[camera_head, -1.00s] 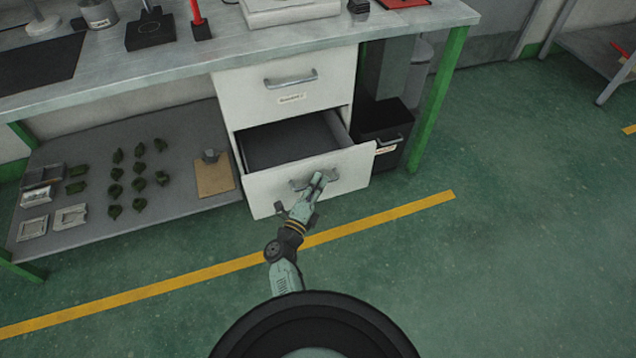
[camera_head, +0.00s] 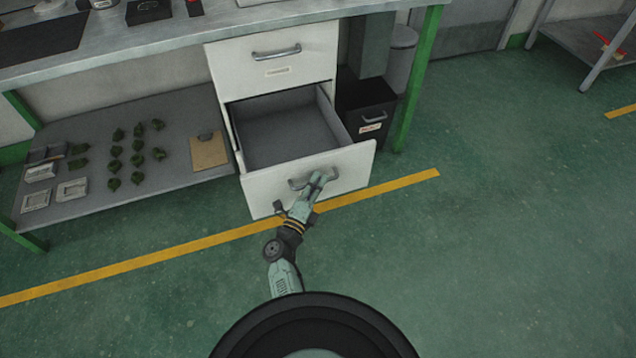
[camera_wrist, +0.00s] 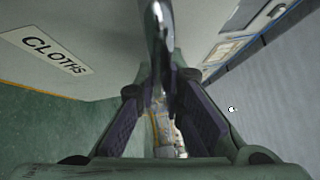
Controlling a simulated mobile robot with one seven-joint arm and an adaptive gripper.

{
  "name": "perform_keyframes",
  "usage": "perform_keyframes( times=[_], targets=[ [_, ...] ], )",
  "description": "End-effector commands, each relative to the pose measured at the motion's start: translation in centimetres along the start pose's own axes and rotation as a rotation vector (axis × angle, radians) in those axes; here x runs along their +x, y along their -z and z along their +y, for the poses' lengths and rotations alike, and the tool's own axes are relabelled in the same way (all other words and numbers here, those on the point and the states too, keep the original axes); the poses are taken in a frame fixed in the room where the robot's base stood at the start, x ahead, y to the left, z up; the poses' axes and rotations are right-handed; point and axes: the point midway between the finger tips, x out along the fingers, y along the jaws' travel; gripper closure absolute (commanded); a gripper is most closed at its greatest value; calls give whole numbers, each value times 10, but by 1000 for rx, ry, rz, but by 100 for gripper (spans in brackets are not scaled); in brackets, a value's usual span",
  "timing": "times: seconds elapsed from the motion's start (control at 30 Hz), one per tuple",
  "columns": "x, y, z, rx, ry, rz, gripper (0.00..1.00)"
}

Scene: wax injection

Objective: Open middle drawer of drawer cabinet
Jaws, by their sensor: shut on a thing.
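The white drawer cabinet (camera_head: 222,66) stands under the workbench. Its top drawer (camera_head: 305,70) is closed. The drawer below it (camera_head: 345,163) is pulled well out, and its grey inside looks empty. Its front hides whatever is beneath it. My gripper (camera_head: 317,180) is at the front of this open drawer, shut on its metal handle (camera_head: 297,184). In the wrist view the handle (camera_wrist: 157,25) runs between the two fingers, beside a drawer front with a "CLOTHS" label (camera_wrist: 57,54).
A black bin (camera_head: 358,97) stands right of the cabinet, by the green bench leg (camera_head: 417,85). The low shelf (camera_head: 100,195) at left holds several small green pieces, metal trays and a clipboard (camera_head: 209,152). The green floor in front and to the right is clear.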

Motion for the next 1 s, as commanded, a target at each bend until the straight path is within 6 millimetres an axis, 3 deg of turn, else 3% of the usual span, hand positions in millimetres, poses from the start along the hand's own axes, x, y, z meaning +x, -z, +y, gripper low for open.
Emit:
perform_keyframes(
  times=[0.4,0.43,0.7,1.0],
  targets=[
    [-1,-1,1,2,-2,-3,100],
    [0,-1,1,2,-2,-3,89],
    [0,0,0,0,-1,-1,71],
    [0,0,-1,0,0,-1,70]
  ],
)
